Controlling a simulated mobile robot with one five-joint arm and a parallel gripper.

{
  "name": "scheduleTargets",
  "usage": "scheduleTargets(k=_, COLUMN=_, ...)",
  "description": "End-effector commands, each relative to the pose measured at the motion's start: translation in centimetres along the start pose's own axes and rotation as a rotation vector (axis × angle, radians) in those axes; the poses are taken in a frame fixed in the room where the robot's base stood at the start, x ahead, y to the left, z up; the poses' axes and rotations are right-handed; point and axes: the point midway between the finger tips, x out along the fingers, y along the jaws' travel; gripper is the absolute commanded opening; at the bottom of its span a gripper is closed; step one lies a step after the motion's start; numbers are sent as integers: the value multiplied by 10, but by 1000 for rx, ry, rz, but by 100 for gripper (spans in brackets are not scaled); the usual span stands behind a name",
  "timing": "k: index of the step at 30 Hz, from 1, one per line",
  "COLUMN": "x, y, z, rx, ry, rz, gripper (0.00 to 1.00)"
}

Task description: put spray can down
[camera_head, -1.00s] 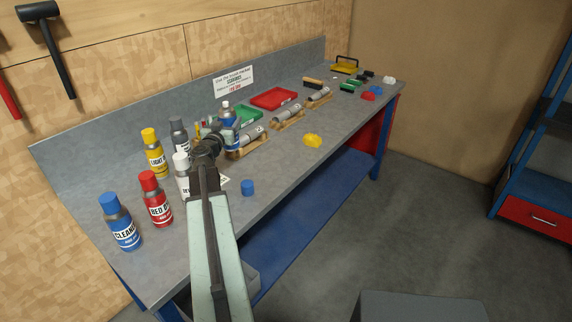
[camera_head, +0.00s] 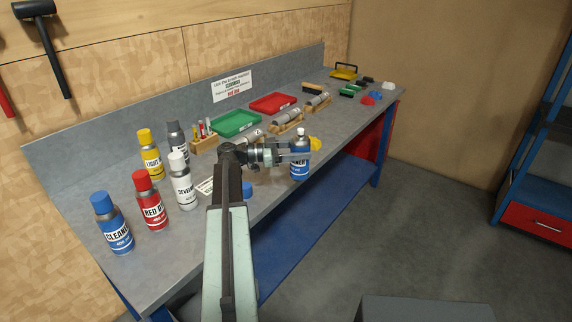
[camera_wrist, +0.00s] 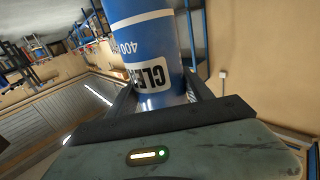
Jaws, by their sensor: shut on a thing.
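My gripper (camera_head: 296,152) is shut on a blue spray can (camera_head: 299,171) with a white label and a white nozzle on top. The can is upright in the head view, by the front edge of the workbench (camera_head: 275,192). I cannot tell whether its base is over the top or past the edge. In the wrist view the can (camera_wrist: 142,30) stands between the fingers, with "CLE" legible on its label. A loose blue cap (camera_head: 248,190) sits on the bench, partly behind my arm.
Other cans stand at the left: blue cleaner (camera_head: 115,232), red (camera_head: 151,208), white developer (camera_head: 183,190), yellow (camera_head: 150,160) and grey (camera_head: 177,143). Metal cylinders on wooden cradles (camera_head: 287,127), a green tray (camera_head: 236,122) and a red tray (camera_head: 273,103) lie behind. A yellow object (camera_head: 315,144) is close behind the held can.

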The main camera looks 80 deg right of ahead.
Motion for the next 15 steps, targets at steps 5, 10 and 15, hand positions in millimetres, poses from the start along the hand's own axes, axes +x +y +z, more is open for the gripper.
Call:
scheduleTargets(k=5, x=-9, y=-52, z=6, rx=0, ry=1, rz=-3, gripper=0)
scheduleTargets(k=10, x=-18, y=-103, z=11, rx=0, ry=1, rz=-3, gripper=0)
scheduleTargets(k=15, x=-24, y=-138, z=15, rx=0, ry=1, rz=-3, gripper=0)
